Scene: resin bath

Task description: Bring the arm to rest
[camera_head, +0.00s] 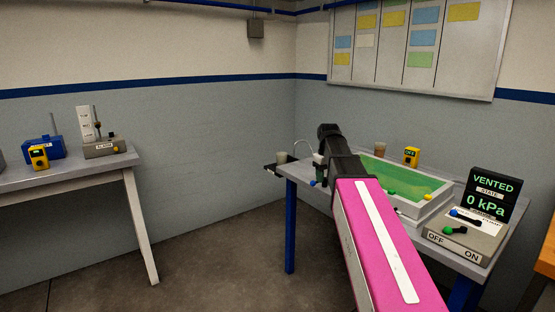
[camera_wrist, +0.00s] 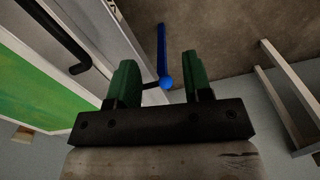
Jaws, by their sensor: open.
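My arm, pink with a white stripe, reaches forward over the bench in the head view and ends at my gripper (camera_head: 319,170) beside the left end of the resin bath (camera_head: 436,207). In the wrist view, the two green fingers of my gripper (camera_wrist: 158,58) stand apart with nothing held between them. A blue ball knob (camera_wrist: 166,84) shows between the fingers; I cannot tell its exact distance from them. The knob also shows just below the gripper in the head view (camera_head: 312,184). My arm hides part of the bath and bench.
A control box (camera_head: 465,238) with levers and a display reading "VENTED 0 kPa" (camera_head: 490,194) stands at the right. A second bench (camera_head: 70,179) is at the left. Open floor lies between the benches.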

